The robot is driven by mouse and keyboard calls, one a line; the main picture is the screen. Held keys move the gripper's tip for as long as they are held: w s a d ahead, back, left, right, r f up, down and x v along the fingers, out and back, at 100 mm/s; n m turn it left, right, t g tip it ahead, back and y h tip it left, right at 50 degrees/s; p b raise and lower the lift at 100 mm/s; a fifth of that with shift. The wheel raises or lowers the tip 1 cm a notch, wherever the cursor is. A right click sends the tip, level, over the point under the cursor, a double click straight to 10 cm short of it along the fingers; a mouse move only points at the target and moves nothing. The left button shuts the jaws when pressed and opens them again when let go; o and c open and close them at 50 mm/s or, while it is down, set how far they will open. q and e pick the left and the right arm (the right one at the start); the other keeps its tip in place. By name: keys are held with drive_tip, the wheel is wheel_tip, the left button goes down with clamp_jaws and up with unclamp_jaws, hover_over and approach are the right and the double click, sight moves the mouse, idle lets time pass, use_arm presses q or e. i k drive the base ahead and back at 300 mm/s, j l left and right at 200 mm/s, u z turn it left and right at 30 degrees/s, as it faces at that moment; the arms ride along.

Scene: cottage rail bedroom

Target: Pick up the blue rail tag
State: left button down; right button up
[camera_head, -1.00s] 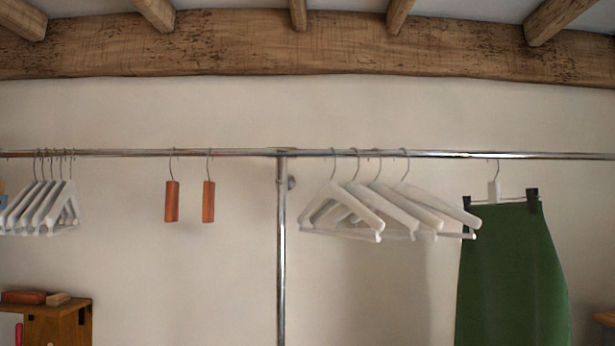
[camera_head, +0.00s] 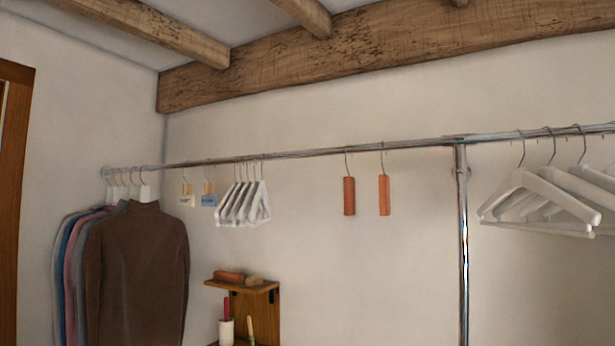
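The blue rail tag (camera_head: 209,200) hangs from the metal rail (camera_head: 300,153) on the left side of the head view. It is small, with a tan upper part and a blue lower part. A similar tag with a pale lower part (camera_head: 187,200) hangs just to its left. White hangers hang close to its right. Neither of my grippers is in view.
Several garments, with a brown turtleneck (camera_head: 138,260) in front, hang left of the tags. White hangers (camera_head: 243,203), two orange-red blocks (camera_head: 349,195) and more white hangers (camera_head: 545,200) hang to the right. A wooden wall shelf (camera_head: 262,290) is below. A vertical post (camera_head: 463,240) supports the rail.

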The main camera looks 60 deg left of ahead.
sight(209, 199)
drive_tip(key=u, duration=2.45)
drive_tip(key=i+u, duration=0.15)
drive_tip(key=i, duration=0.85)
